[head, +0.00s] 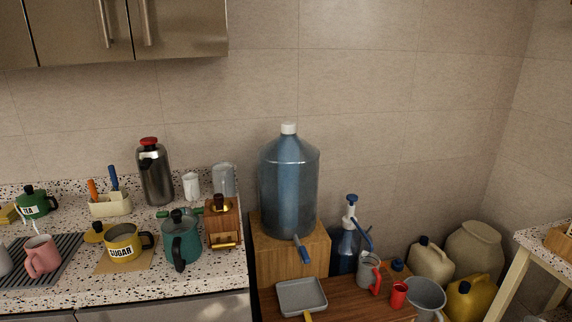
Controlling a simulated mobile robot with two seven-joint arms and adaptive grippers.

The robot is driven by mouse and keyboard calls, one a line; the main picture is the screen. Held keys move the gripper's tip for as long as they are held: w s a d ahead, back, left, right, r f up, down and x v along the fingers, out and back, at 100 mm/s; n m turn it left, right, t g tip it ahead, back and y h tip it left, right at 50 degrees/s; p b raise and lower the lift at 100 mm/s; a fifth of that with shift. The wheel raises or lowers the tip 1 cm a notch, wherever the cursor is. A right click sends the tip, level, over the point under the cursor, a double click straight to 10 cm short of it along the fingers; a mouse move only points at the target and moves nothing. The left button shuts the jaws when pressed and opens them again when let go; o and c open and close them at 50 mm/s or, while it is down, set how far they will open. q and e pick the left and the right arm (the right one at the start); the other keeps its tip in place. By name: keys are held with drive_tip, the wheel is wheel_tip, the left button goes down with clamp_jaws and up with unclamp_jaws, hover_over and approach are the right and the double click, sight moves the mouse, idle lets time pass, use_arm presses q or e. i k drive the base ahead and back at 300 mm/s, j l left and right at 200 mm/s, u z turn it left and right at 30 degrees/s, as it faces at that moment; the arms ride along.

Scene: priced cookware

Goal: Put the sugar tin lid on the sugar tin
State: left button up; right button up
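I cannot tell whether the lid touches the tin. Neither of my grippers shows in the head view.
A tan mat (112,267) lies under the tin. A teal pot (181,246) and a wooden grinder (222,226) stand to the right. A pink mug (41,259) sits on a dark rack at left. A cream caddy (111,207) and steel flask (155,178) stand behind.

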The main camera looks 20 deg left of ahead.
sight(95, 234)
drive_tip(key=u, duration=1.9)
